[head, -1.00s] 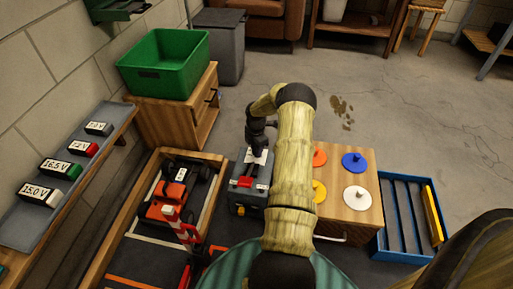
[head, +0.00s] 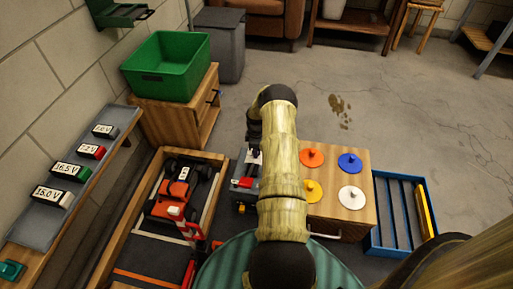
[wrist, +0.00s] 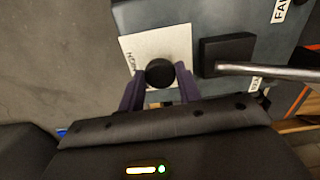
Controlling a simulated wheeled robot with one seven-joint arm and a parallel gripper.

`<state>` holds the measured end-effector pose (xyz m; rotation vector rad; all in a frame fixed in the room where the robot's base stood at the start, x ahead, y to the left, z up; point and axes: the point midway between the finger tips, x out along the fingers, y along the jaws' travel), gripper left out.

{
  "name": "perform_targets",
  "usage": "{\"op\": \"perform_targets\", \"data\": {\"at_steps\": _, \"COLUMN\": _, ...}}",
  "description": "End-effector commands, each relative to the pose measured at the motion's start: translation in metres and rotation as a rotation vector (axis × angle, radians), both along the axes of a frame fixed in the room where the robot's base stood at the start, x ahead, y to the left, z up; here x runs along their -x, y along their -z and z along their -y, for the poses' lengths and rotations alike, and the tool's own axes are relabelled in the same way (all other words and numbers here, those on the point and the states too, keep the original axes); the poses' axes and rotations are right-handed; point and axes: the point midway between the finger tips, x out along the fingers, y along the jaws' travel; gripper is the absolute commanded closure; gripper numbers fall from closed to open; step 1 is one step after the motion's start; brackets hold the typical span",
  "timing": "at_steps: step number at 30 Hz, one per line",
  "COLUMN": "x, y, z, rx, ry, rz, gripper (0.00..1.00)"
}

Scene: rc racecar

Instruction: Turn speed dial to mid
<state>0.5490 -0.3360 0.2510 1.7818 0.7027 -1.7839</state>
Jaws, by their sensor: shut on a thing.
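The speed dial (wrist: 160,71) is a round black knob on a pale square plate (wrist: 178,45) in the wrist view. The plate bears dark lettering, partly hidden, at its left edge. My gripper (wrist: 160,84) has its two dark purple fingers on either side of the dial and is shut on it. I cannot read the dial's setting. The grey control box (head: 239,196) carrying the plate stands on the floor in the head view. My arm hides part of the box, and the contact at the dial is hard to see there.
A black block with a metal lever (wrist: 265,72) sits close right of the dial. A wooden tray with an orange racecar (head: 172,195) lies left of the box. A wooden cabinet with coloured discs (head: 330,206) stands right, beside a blue rack (head: 427,253).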

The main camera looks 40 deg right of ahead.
Motion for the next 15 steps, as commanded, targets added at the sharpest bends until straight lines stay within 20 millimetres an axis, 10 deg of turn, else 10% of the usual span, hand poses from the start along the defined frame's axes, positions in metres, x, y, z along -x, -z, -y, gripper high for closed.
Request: {"op": "perform_targets", "data": {"at_steps": 15, "x": -0.0027, "y": -0.0003, "z": -0.0010, "rx": 0.000, "ry": 0.044, "rz": 0.007, "gripper": 0.89}}
